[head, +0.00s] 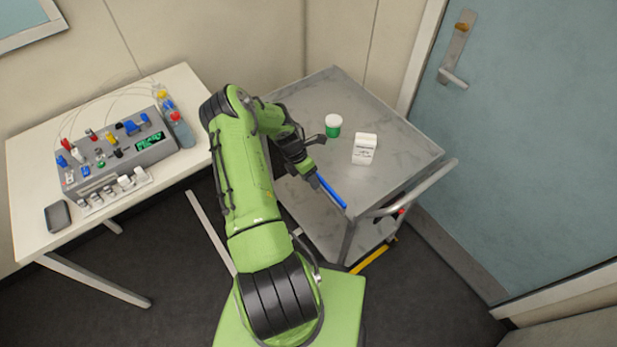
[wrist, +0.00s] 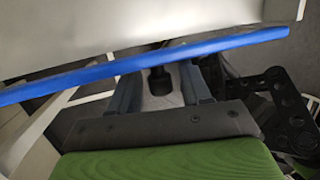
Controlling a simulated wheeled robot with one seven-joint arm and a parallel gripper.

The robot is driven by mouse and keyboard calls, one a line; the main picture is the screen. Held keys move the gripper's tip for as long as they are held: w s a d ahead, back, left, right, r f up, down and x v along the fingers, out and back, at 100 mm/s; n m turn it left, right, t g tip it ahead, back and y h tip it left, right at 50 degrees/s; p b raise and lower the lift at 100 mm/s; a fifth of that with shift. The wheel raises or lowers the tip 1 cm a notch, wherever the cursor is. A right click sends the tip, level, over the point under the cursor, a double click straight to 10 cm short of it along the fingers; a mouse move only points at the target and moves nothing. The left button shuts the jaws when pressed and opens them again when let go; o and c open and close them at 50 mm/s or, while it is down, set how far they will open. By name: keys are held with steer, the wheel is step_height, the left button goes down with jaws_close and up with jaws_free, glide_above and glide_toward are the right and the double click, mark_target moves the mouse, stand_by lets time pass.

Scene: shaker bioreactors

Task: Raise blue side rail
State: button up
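The blue side rail (head: 331,192) is a thin bar along the near left edge of the grey metal cart (head: 400,165). In the wrist view the blue rail (wrist: 150,62) runs slantwise across the frame, beside the cart's pale edge. My gripper (head: 314,180) is at the rail, its fingers partly hidden by my arm in the head view. In the wrist view my gripper (wrist: 162,80) has two fingers spread with a gap between them, and the rail crosses over their tips. I cannot tell whether they touch it. Part of the rail is hidden behind my gripper in the head view.
A green jar with a white lid (head: 333,126) and a white box (head: 364,149) stand on the cart top. The cart's push handle (head: 415,190) is at its right. A white table (head: 35,185) with a control unit (head: 125,155) stands left. A blue-grey door (head: 540,130) is right.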

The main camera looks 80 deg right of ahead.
steer(key=v, duration=1.5)
steer(key=shift+r, duration=0.35)
steer(key=shift+w, duration=0.1)
steer(key=w+a+r+m+t, duration=0.5)
steer(key=w+a+r, duration=1.1)
steer(key=a, duration=0.3)
steer(key=s+a+r+m+t, duration=0.1)
steer(key=a+r, duration=0.3)
steer(key=a, duration=0.4)
steer(key=s+a+r+m+t, duration=0.1)
steer(key=a+r+m+t, duration=0.15)
steer(key=a, duration=0.55)
steer(key=s+a+r+m+b, duration=0.1)
steer(key=s+a, duration=0.6)
steer(key=shift+s+a+t, duration=0.35)
steer(key=shift+s+t, duration=0.05)
steer(key=shift+t, duration=0.05)
